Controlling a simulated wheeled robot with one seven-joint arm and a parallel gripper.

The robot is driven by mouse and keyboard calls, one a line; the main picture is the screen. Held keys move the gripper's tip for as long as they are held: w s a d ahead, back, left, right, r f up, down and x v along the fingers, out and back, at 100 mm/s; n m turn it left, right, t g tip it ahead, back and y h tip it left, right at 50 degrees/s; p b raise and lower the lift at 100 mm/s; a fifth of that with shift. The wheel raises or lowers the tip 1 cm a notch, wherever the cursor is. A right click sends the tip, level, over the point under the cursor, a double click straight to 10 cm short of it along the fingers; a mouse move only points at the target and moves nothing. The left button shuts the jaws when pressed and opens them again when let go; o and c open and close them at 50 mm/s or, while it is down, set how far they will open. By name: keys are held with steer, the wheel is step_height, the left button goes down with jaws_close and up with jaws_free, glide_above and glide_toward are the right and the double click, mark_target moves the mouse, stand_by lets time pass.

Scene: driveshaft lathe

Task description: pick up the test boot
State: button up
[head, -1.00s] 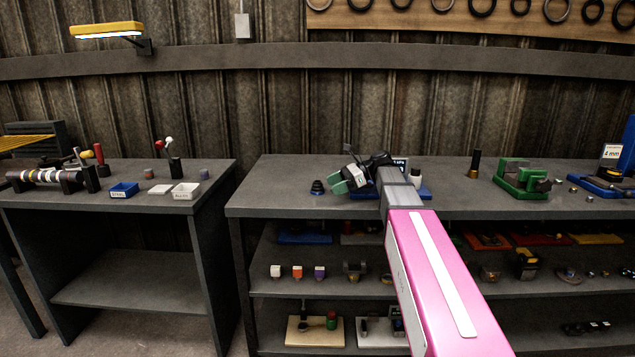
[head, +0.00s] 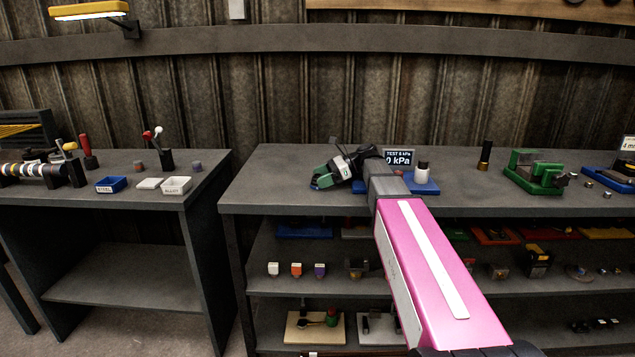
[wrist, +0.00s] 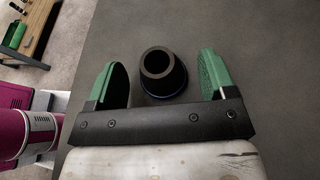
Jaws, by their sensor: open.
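The test boot (wrist: 163,73) is a black, hollow, cone-shaped piece with a ring-like top opening, standing on the grey bench top in the wrist view. My gripper (wrist: 162,66) is open, with one green finger pad on each side of the boot and a gap to both. The boot sits nearer the left finger than the right. In the head view my gripper (head: 323,180) is over the left part of the right bench and hides most or all of the boot.
The bench top (head: 265,180) is clear left of my gripper. Right of it are a 0 kPa display (head: 399,158) and a blue base (head: 425,188) with a white-and-black piece. A green fixture (head: 535,170) stands farther right. Another bench (head: 100,200) is across a gap to the left.

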steer(key=shift+x, duration=1.1)
steer(key=c, duration=1)
steer(key=shift+r, duration=0.1)
